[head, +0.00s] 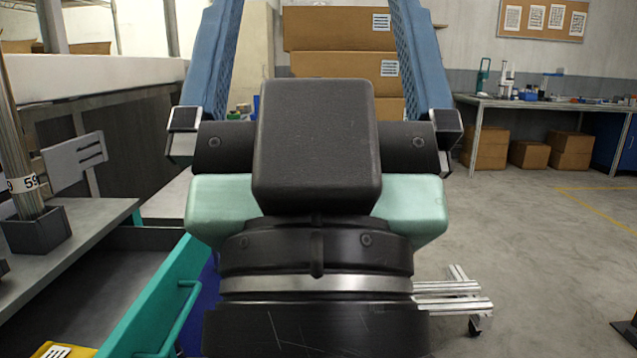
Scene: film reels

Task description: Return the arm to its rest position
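My gripper (316,40) fills the middle of the head view, seen from behind at close range. Its two blue fingers stand wide apart and point up and away. Their far ends run out of the top of the frame. Nothing shows between the fingers except the background boxes, so it looks open and empty. The black and mint-green wrist of my arm is below it, upright in the picture. The rest of my arm is outside the frame. No film reel is visible.
Cardboard boxes (340,28) are stacked behind. A workbench (550,103) stands far right; the floor before it is largely clear.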

